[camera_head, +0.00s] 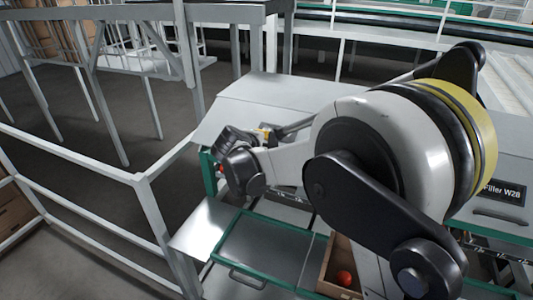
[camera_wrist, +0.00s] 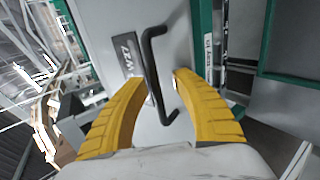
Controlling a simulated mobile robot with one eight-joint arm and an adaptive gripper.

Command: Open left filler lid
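The left filler lid (camera_head: 262,88) is a light grey sloped panel in the head view, partly hidden behind my arm. It appears to lie closed. In the wrist view the lid (camera_wrist: 178,35) carries a black bar handle (camera_wrist: 151,62) and a dark label (camera_wrist: 128,55) that seems to read W27. My gripper (camera_wrist: 160,78) is open, with its yellow fingers on either side of the handle. I cannot tell whether a finger touches it. In the head view my gripper is mostly hidden behind my arm.
A second lid labelled Filler W28 (camera_head: 503,190) is at the right, with its own handle (camera_head: 500,216). A green-edged tray (camera_head: 226,242) and a wooden box (camera_head: 324,283) holding a tomato (camera_head: 344,279) are in front. A grey railing (camera_head: 84,162) stands at the left.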

